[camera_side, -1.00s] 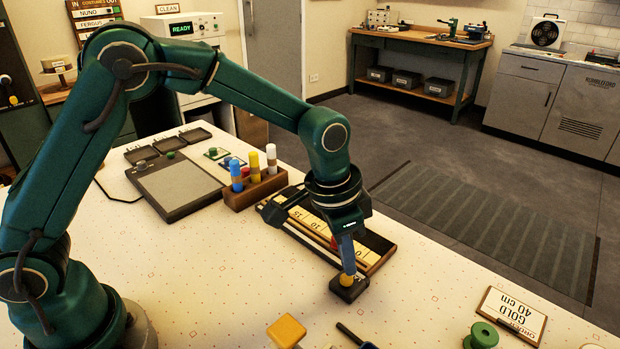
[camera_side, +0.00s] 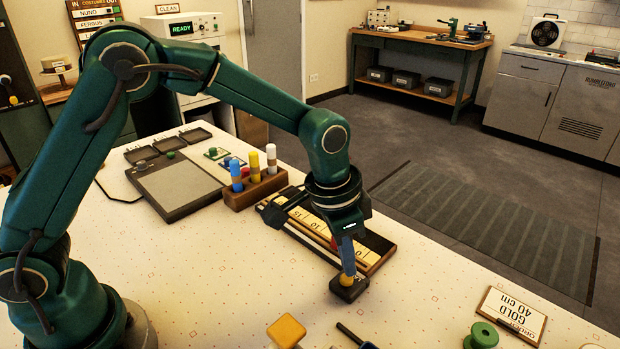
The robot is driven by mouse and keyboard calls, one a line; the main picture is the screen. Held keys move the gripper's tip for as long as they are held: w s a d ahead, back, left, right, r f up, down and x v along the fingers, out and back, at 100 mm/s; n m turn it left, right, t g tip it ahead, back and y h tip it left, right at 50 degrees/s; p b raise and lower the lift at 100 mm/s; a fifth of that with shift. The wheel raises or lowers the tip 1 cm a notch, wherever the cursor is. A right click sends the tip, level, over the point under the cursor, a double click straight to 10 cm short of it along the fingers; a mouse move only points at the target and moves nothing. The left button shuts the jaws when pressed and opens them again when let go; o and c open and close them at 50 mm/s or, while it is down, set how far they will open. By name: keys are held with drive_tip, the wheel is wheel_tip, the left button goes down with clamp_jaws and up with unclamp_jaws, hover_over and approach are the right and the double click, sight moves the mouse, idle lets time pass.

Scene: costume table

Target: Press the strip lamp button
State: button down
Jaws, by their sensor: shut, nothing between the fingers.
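A small black box with a yellow button (camera_side: 348,287) sits on the pale patterned table, right of the middle. I take it for the strip lamp button. My gripper (camera_side: 347,268) points down over it, shut and empty. Its fingertips are at the yellow top and appear to touch it. The fingers hide part of the button, so I cannot tell how far it is pushed in. I cannot pick out the strip lamp itself.
A wooden rack (camera_side: 238,199) holds coloured tubes. A yellow-topped block (camera_side: 287,331), a dark-handled tool (camera_side: 350,335), a green spool (camera_side: 482,336) and a GOLD card (camera_side: 511,315) lie in front. The table's left middle is clear.

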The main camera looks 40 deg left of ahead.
drive_tip(key=shift+f, duration=0.8)
drive_tip(key=shift+r, duration=3.4)
drive_tip(key=shift+w+a+r, duration=0.1)
drive_tip(key=shift+a+r, duration=0.05)
drive_tip(key=s+a+r+n+t, duration=0.25)
drive_tip(key=s+a+r, duration=0.35)
drive_tip(key=r, duration=0.4)
drive_tip(key=s+a+f+n, duration=0.1)
drive_tip(key=s+a+f, duration=0.1)
drive_tip(key=s, duration=0.3)
drive_tip(key=s+a+f+n+t+y, duration=0.1)
drive_tip(key=s+a+f+n, duration=0.1)
drive_tip(key=s, duration=0.4)
drive_tip(key=shift+s+a+f, duration=0.2)
drive_tip(key=shift+a+f, duration=0.2)
drive_tip(key=shift+a, duration=0.4)
